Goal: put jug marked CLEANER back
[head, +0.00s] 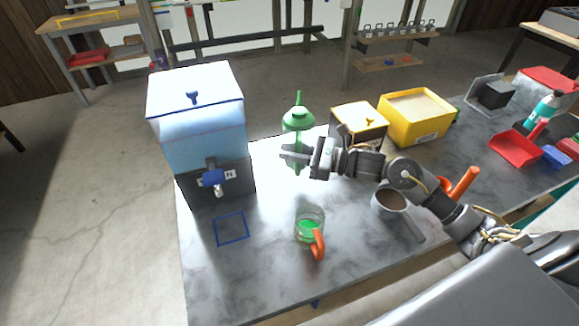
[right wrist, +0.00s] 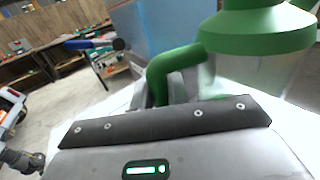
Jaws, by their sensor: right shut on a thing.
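A clear jug with a green lid and green handle (head: 298,119) stands upright near the far edge of the table, right of the dispenser. My right gripper (head: 292,155) is shut at its near side. In the right wrist view the green handle (right wrist: 171,66) runs down between my jaws, and the green lid (right wrist: 256,30) is at top right. I cannot read any CLEANER marking on it. Whether its base touches the table is hidden behind my gripper. My left gripper is not in view.
A blue dispenser (head: 196,122) stands at left, with a blue square outline (head: 231,229) before it. A glass mug with an orange handle (head: 309,228) and a grey pan (head: 391,200) stand nearer. Yellow boxes (head: 425,135) stand right of the jug.

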